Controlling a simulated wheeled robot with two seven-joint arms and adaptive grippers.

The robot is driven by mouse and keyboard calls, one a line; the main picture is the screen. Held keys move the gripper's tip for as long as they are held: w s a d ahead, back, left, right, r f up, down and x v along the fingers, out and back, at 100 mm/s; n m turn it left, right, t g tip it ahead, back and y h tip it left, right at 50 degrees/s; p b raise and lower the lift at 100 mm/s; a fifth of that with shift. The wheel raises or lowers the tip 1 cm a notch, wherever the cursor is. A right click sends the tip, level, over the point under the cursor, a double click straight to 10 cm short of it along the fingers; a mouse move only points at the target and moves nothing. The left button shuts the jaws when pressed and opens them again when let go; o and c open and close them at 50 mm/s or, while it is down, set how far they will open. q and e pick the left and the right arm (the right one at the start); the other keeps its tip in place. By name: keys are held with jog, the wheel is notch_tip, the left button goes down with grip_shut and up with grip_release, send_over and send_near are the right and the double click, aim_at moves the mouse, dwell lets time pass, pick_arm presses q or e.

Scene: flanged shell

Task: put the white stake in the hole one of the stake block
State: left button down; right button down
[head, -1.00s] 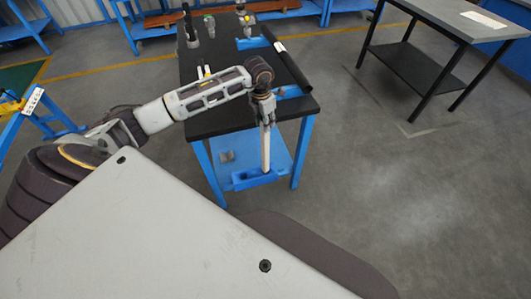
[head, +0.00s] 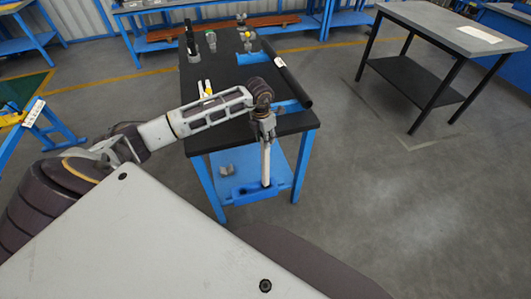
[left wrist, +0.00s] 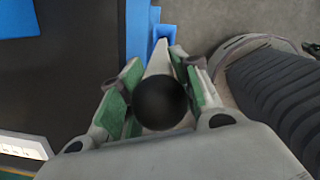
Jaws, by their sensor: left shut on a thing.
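My left gripper (head: 264,130) is shut on the white stake (head: 265,165), which hangs nearly upright in front of the black table's near edge. In the left wrist view, the green finger pads of the gripper (left wrist: 160,92) lie on both sides of the stake, and its dark round end (left wrist: 160,103) faces the camera. In the head view the stake's lower end meets the blue block (head: 245,194) low at the table's front. Whether it is inside a hole or only in front of one, I cannot tell. My right gripper is out of view.
A grey-topped table (head: 450,30) stands right. Open floor lies between them.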

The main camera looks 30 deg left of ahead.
aim_at(265, 150)
pick_arm(q)
notch_tip(265, 150, down, 4)
jog(key=shift+r, duration=0.2)
jog(key=shift+f, duration=0.1)
notch_tip(265, 150, down, 4)
jog(key=shift+r, duration=0.25)
dwell(0.4)
jog(key=shift+f, duration=0.15)
jog(key=c, duration=1)
grip_release()
